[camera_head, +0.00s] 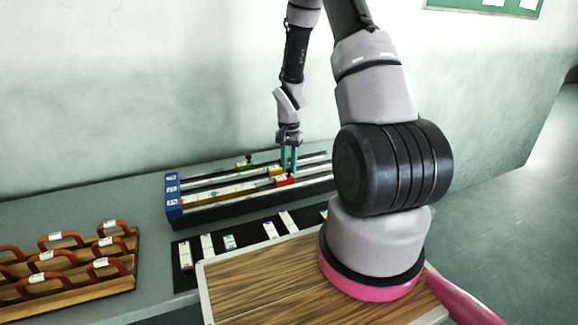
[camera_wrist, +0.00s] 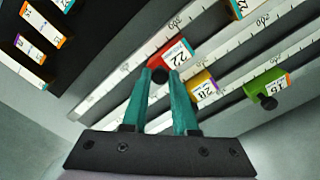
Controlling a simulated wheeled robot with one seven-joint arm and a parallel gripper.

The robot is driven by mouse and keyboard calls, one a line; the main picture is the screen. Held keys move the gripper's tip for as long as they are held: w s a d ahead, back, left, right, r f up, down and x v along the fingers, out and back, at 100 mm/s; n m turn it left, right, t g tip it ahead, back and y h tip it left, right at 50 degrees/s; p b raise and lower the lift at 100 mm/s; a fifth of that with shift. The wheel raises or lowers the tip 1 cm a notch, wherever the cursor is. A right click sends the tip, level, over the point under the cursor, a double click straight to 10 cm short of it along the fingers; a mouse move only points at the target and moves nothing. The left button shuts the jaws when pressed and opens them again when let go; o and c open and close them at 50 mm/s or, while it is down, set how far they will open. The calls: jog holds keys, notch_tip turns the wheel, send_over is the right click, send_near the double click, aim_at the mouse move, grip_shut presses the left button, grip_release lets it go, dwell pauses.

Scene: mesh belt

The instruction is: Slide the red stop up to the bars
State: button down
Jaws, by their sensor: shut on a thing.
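The red stop (camera_head: 285,181) sits in the front lane of the ruled rack, right of the pale bars (camera_head: 222,193) in that lane. In the wrist view the red stop (camera_wrist: 174,54) has a label and a dark knob. My gripper (camera_head: 290,168) reaches down from above; in the wrist view its teal fingertips (camera_wrist: 160,74) are shut on the stop's knob. A bar end with orange and teal edges (camera_wrist: 238,8) shows up the same lane, with a gap between it and the stop.
The yellow stop (camera_head: 274,171) and green stop (camera_head: 245,164) sit in the lanes behind. Blue end blocks (camera_head: 173,195) close the rack's left end. Labelled pieces lie on a black mat (camera_head: 185,255) in front. A wooden rack with red-brown handles (camera_head: 75,285) stands at left.

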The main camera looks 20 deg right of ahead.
jog(key=shift+a, duration=0.1)
dwell(0.8)
jog(key=a, duration=0.7)
jog(key=c, duration=0.7)
grip_release()
jog(key=shift+a, duration=0.1)
jog(key=shift+r, duration=0.2)
notch_tip(320, 180, up, 10)
jog(key=shift+r, duration=0.25)
